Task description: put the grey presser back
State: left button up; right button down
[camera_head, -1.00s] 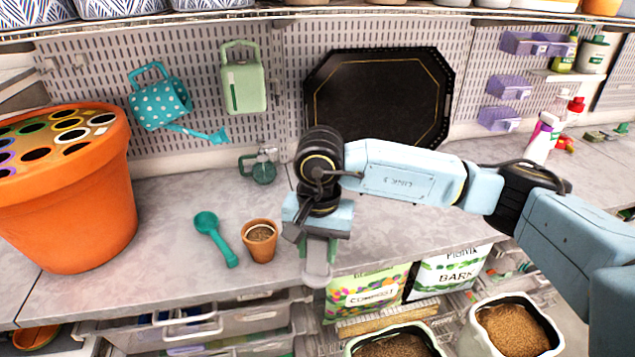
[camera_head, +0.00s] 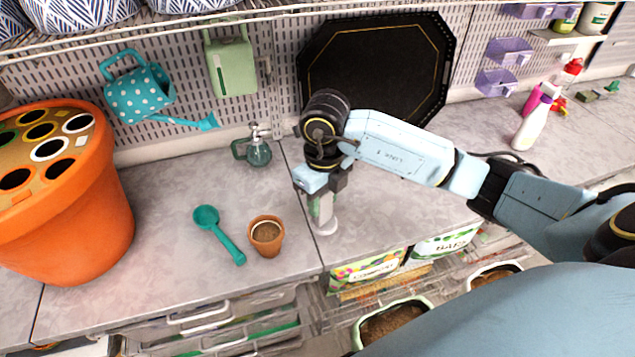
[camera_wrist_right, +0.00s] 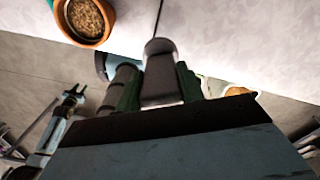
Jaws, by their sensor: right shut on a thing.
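The grey presser (camera_head: 327,228) is held in my right gripper (camera_head: 320,207), near the front edge of the counter right of the small pot. Its rounded grey end hangs below the fingers in the head view. In the right wrist view the presser (camera_wrist_right: 160,72) stands between the two green-tipped fingers of my right gripper (camera_wrist_right: 158,88), which is shut on it. Whether its lower end touches the counter cannot be told. The upper part is hidden by the gripper.
A small terracotta pot with soil (camera_head: 266,238) and a teal scoop (camera_head: 222,236) are left of the gripper. A large orange planter with ringed holes (camera_head: 75,215) stands at far left. A glass sprayer (camera_head: 258,152) is behind. Soil bags (camera_head: 368,270) sit below the edge.

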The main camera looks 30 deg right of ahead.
aim_at(323, 222)
jog(key=shift+d+m, duration=0.1)
jog(key=shift+m, duration=0.2)
notch_tip(323, 222, down, 6)
jog(key=b, duration=0.5)
jog(key=shift+f+b, duration=0.15)
jog(key=shift+b, duration=0.15)
jog(key=shift+f+b, duration=0.8)
jog(key=shift+f, duration=0.05)
dwell(1.2)
jog(key=c, duration=0.8)
grip_release()
